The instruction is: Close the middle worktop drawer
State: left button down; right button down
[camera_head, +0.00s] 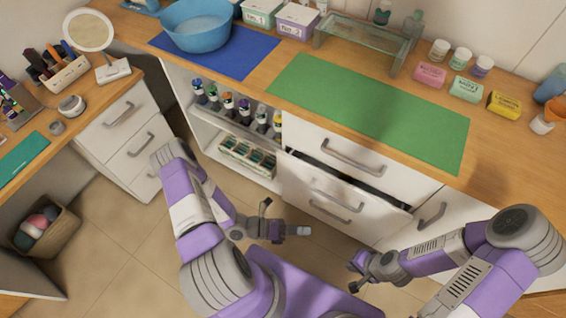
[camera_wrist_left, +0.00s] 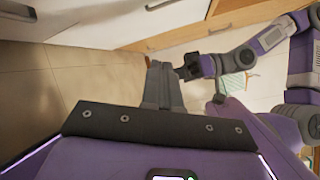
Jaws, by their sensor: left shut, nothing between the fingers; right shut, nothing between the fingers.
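The middle worktop drawer (camera_head: 312,187) has a white front and a grey bar handle (camera_head: 338,194). In the head view it stands partly pulled out, with a dark gap behind the top edge of its front. My left gripper (camera_head: 304,231) is shut and empty, low in front of the drawers and apart from them. Its shut fingers also show in the left wrist view (camera_wrist_left: 158,82). My right gripper (camera_head: 354,277) is shut and empty, further right and nearer to me, apart from the drawer. It also shows in the left wrist view (camera_wrist_left: 183,72).
The top drawer handle (camera_head: 352,157) is above and another handle (camera_head: 330,214) below. An open shelf with bottles (camera_head: 228,102) is to the left, a cupboard handle (camera_head: 432,216) to the right. The worktop carries a green mat (camera_head: 370,110). Tiled floor (camera_head: 115,245) is clear at left.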

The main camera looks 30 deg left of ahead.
pick_arm(q)
jog(key=w+a+n+t+y, duration=0.65)
jog(key=a+n+t, duration=0.2)
jog(key=n, duration=0.25)
jog(key=n+t+y, duration=0.2)
jog(key=n+y, duration=0.5)
jog(key=y, duration=0.1)
send_near(287, 158)
jog(key=w, duration=0.2)
jog(key=w+b, duration=0.1)
jog(key=w, duration=0.1)
jog(key=w+b, duration=0.1)
jog(key=w, duration=0.1)
jog(key=shift+w+d, duration=0.3)
jog(key=shift+w, duration=0.1)
jog(key=shift+r, duration=0.1)
